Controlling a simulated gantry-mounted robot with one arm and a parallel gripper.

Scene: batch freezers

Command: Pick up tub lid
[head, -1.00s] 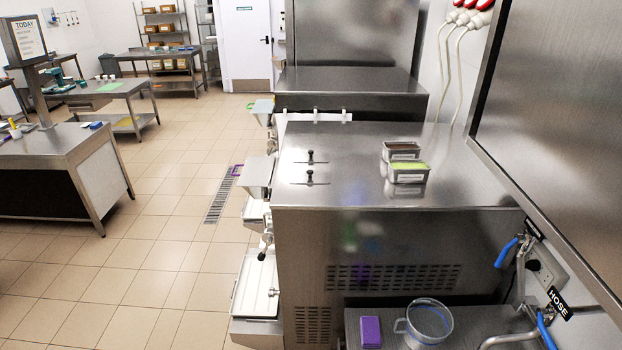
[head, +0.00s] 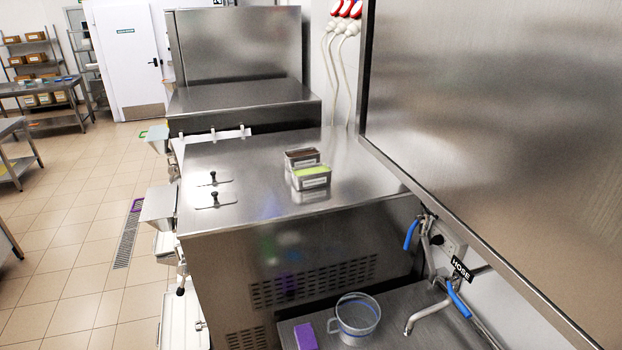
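Two small metal tubs stand side by side on the steel top of the near batch freezer. The front tub (head: 311,179) shows light green at its top, and the back tub (head: 302,157) shows dark brown. I cannot tell whether these colours are contents or lids. No separate tub lid can be made out. My gripper is not in view.
A clear jug (head: 355,318) and a purple block (head: 305,336) stand on the lower steel counter beside blue-handled taps (head: 411,234). A large steel panel (head: 490,140) fills the right. Floor is open at left.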

